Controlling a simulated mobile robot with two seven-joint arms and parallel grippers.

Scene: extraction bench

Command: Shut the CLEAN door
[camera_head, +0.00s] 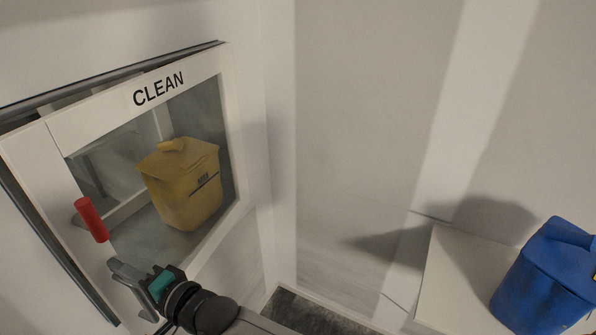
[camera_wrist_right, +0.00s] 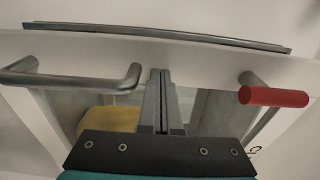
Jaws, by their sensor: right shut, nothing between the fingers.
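The CLEAN door (camera_head: 58,130) is a white-framed door with a window, at the left of the head view. It stands slightly ajar, with a gap between its top and left edges and the dark-edged frame. A lever with a red grip (camera_head: 91,220) sits on its left side and shows in the wrist view (camera_wrist_right: 273,96). The wrist view also shows a grey bar handle (camera_wrist_right: 85,82) left of the fingers. My right gripper (camera_head: 113,266) is shut and empty at the door's face, between handle and lever (camera_wrist_right: 160,72); contact is unclear. My left gripper is not in view.
A yellow bin (camera_head: 182,190) stands behind the door's window. A blue container (camera_head: 545,280) stands on a white surface (camera_head: 445,275) at the lower right. A bare wall fills the middle, with open space in front of it.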

